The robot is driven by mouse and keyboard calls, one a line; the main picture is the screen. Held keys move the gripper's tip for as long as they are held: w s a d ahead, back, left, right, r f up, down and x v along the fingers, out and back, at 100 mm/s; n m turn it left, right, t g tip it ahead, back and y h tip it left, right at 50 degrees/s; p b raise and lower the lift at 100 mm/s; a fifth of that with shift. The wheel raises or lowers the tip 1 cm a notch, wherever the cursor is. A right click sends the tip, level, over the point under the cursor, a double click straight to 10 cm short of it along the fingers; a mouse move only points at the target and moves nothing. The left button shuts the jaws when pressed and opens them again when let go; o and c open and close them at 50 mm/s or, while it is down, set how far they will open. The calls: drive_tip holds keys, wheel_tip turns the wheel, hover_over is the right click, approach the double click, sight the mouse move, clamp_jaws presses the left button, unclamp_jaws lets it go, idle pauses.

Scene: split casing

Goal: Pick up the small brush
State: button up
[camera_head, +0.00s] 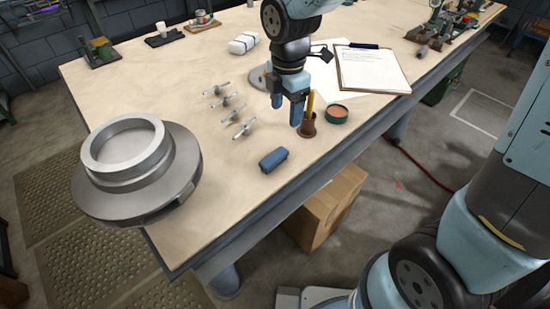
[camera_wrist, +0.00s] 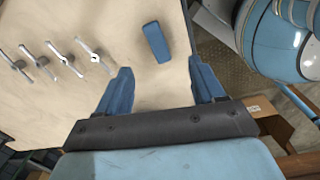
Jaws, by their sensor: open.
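A thin yellow handle (camera_head: 310,102), which looks like the small brush, stands upright in a small brown cup (camera_head: 308,128) near the table's front edge. Its lower end is hidden in the cup. My gripper (camera_head: 287,113) points down with its blue fingers apart and empty, just left of the handle in the head view. I cannot tell whether a finger touches the handle. In the wrist view my gripper (camera_wrist: 160,68) is open, and the handle and cup do not show there.
A blue block (camera_head: 273,159) lies near the front edge; the wrist view shows it too (camera_wrist: 156,42). Several metal wing-shaped parts (camera_head: 233,115) lie left, beyond a large grey casing (camera_head: 165,184). A clipboard (camera_head: 372,70) lies behind.

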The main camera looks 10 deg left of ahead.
wheel_tip(320, 180, down, 3)
drive_tip(key=a+n, duration=0.2)
drive_tip(key=a, duration=0.1)
hover_over(275, 156)
drive_tip(key=f, duration=0.7)
drive_tip(key=shift+s+a+f, duration=0.15)
drive_tip(key=shift+s+f, duration=0.2)
drive_tip(key=shift+w+f, duration=0.2)
drive_tip(key=shift+f, duration=1.2)
drive_tip(key=shift+w+f, duration=0.15)
drive_tip(key=shift+f, duration=1.25)
drive_tip(key=c, duration=1.1)
